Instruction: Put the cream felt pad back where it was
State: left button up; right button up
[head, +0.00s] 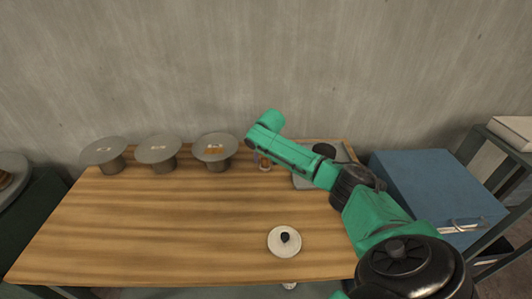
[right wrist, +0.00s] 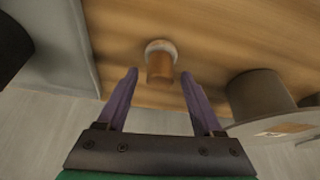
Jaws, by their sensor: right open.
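A small wooden cylinder (right wrist: 160,68) with a cream round base (right wrist: 160,47), which looks like the felt pad, stands on the wooden table in the right wrist view. In the head view the cream base (head: 265,169) shows small below my right gripper, near the back of the table. My right gripper (right wrist: 158,76) is open, its purple fingers on either side of the cylinder's near end with gaps between. In the head view the right gripper (head: 261,158) is partly hidden by its green arm. My left gripper is not in view.
Grey pedestals with round tops stand along the back left; the nearest (head: 216,147) carries a tan piece. A white disc with a dark knob (head: 285,238) lies front. The table's left middle is clear.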

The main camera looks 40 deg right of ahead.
jog(key=v, duration=1.1)
jog(key=shift+r, duration=0.35)
jog(key=shift+s, duration=0.1)
